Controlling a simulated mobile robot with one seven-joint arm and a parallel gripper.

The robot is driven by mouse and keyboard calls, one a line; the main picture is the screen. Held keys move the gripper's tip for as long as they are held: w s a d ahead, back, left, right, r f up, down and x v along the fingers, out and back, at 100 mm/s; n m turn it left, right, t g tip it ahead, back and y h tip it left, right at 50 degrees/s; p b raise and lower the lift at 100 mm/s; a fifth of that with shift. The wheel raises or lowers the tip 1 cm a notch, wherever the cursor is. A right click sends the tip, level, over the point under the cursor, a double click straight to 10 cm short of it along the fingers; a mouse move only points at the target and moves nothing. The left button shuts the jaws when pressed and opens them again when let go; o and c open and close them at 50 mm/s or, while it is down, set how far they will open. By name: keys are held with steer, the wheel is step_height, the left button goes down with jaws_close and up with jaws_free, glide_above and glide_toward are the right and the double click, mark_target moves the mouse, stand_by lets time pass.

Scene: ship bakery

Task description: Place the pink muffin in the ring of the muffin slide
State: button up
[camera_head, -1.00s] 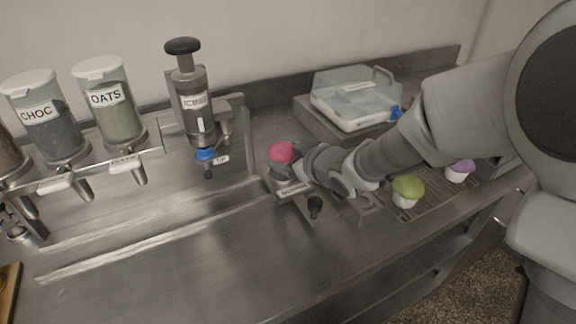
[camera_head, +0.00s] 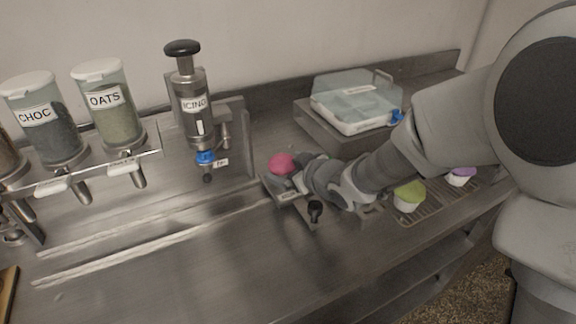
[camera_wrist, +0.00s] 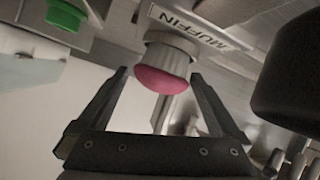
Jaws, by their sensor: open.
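The pink muffin (camera_head: 281,163) sits upright at the far left end of the muffin slide (camera_head: 285,193). In the wrist view the pink muffin (camera_wrist: 163,79) shows its pink top towards me, with a pale cup behind it at the slide, which bears a MUFFIN label (camera_wrist: 193,27). I cannot make out the ring's rim clearly, nor how deep the cup sits. My gripper (camera_wrist: 160,73) is open, its fingers apart on either side of the muffin. In the head view my gripper (camera_head: 301,168) is just right of the muffin, largely hidden by my arm.
An icing dispenser (camera_head: 192,105) stands left of the slide. A black knob (camera_head: 315,209) is at the slide's front. A green muffin (camera_head: 409,196) and a purple muffin (camera_head: 461,176) are on a rack at right. A clear-lidded box (camera_head: 352,100) stands behind.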

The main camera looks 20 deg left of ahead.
steer(key=p+v, duration=0.2)
steer(key=v, duration=0.9)
steer(key=d+r+m+t+h, duration=0.1)
steer(key=d+r+m+h, duration=0.3)
steer(key=d, duration=0.7)
steer(key=d+r+m+t+h, duration=0.25)
steer(key=d+m+h, duration=0.2)
steer(key=d, duration=0.75)
steer(key=s+d+m+g+h, duration=0.1)
steer(key=s+d+m+g, duration=0.1)
steer(key=s, duration=0.5)
steer(key=s+d+r+m+g+h, duration=0.1)
steer(key=s+d+m+g, duration=0.2)
steer(key=s, duration=0.5)
steer(key=shift+d+m, duration=0.45)
steer(key=shift+d, duration=0.7)
